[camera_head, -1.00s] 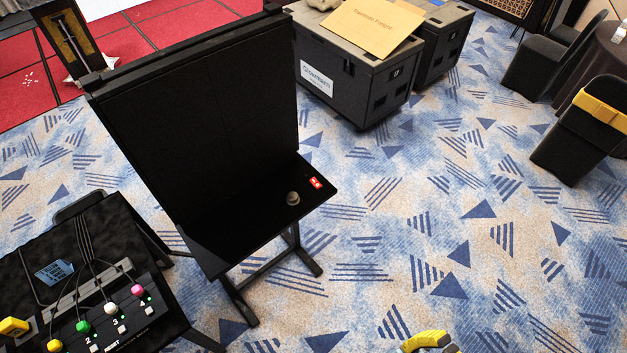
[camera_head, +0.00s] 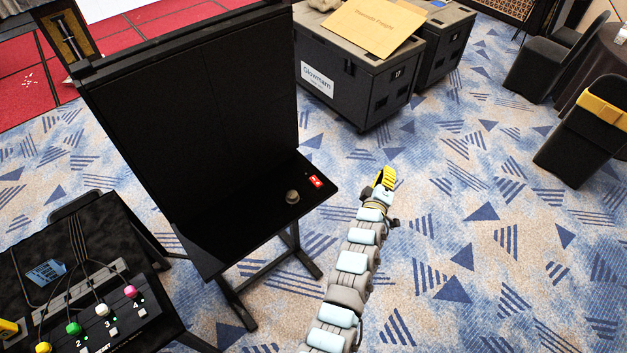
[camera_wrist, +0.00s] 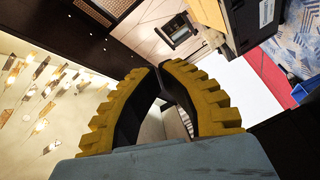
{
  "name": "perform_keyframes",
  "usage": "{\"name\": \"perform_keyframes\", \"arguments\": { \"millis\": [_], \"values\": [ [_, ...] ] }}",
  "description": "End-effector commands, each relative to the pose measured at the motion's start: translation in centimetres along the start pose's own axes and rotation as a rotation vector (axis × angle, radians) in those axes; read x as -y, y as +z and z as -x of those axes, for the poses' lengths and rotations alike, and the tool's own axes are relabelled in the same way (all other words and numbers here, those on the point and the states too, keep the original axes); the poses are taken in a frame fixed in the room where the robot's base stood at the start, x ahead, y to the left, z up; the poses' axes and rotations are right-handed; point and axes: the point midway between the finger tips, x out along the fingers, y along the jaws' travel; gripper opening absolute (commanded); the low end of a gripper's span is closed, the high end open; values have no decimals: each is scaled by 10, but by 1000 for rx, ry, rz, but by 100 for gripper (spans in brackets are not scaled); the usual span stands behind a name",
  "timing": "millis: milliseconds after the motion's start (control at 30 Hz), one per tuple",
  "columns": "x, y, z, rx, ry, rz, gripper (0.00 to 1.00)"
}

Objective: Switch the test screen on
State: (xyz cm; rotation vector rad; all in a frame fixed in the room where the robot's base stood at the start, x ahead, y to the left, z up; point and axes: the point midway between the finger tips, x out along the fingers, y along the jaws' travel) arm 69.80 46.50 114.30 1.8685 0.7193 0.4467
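The test screen (camera_head: 200,115) is a large dark panel on a black stand, left of centre in the head view. Its face is black. A black shelf (camera_head: 240,235) juts out below it. On the shelf are a round grey knob (camera_head: 292,196) and a small red piece with white marks (camera_head: 315,181), either a switch or a label. My gripper (camera_head: 386,175) is to the right of the shelf, apart from it. In the wrist view, the yellow ribbed fingers (camera_wrist: 160,72) bend together with their tips meeting and nothing visible between them.
A control box (camera_head: 100,325) with coloured plugs and cables sits on a black table at lower left. Black cases (camera_head: 350,85) with a cardboard piece (camera_head: 375,25) stand behind. Chairs (camera_head: 590,125) are at right. Patterned carpet (camera_head: 480,240) lies open on the right.

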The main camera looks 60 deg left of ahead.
Motion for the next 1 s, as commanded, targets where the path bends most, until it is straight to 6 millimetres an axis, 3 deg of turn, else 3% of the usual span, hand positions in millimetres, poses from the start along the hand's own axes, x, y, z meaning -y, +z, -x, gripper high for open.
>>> {"name": "perform_keyframes", "arguments": {
  "millis": [33, 100, 233, 333, 500, 700, 1000],
  "values": [
    [16, -20, -14, 7, -56, 56, 0],
    [36, -40, -29, 30, -140, 143, 0],
    [71, -78, -45, 71, -297, 309, 0],
    [96, -106, -48, 95, -416, 430, 0],
    [119, -146, -42, 120, -571, 594, 0],
    [132, -167, -31, 133, -673, 688, 0],
    [133, -169, -29, 135, -688, 702, 0]
  ]
}}
